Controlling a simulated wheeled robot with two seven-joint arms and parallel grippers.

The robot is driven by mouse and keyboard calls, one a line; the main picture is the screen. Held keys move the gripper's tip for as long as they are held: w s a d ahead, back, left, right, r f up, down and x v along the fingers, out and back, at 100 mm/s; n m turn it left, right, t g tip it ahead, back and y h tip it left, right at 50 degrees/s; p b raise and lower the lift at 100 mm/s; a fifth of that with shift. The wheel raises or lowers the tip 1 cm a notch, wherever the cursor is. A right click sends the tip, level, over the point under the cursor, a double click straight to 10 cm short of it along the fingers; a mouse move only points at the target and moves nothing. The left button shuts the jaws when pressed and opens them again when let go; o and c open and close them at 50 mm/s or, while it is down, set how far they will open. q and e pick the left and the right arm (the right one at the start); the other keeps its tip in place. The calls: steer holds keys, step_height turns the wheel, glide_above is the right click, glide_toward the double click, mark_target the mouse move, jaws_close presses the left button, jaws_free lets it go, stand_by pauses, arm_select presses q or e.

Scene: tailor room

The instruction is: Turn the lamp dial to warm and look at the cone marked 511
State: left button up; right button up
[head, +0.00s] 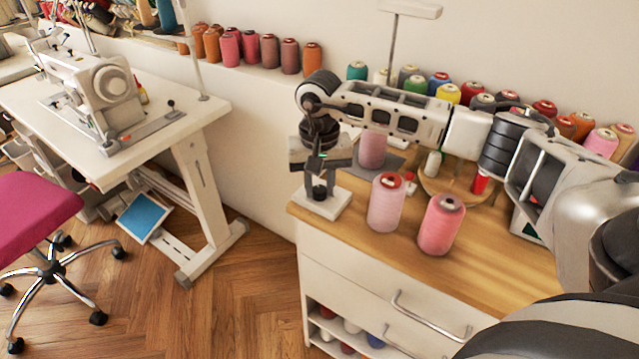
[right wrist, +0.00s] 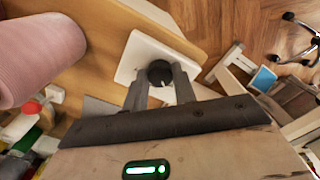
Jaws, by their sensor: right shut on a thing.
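A black dial (head: 319,192) stands on a white square base (head: 325,208) at the left corner of the wooden cabinet top. My right gripper (head: 320,183) points down over it. In the right wrist view, my gripper fingers (right wrist: 160,80) are shut on the dial (right wrist: 160,71), with a white mark on its top. Two pink thread cones, one paler (head: 386,203) and one deeper pink (head: 441,225), stand upright right of the dial. A third pink cone (head: 372,151) is behind, partly hidden by my arm. No number 511 is legible. My left gripper is out of view.
A thin lamp-like stand (head: 409,9) rises behind my arm. A round wooden tray (head: 440,185) with small items lies behind the cones. Several thread cones line the wall.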

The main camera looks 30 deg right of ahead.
mark_target(319, 189)
steer(key=m+b, duration=0.1)
steer(key=m, duration=0.6)
steer(key=shift+m+b, duration=0.3)
steer(key=shift+m, duration=0.9)
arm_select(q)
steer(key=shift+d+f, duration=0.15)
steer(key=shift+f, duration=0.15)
arm_select(e)
steer(key=shift+m, duration=0.4)
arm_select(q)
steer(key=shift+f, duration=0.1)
arm_select(e)
steer(key=shift+w, duration=0.1)
steer(key=o, duration=1)
steer(key=shift+r, duration=0.1)
step_height(319, 189, up, 16)
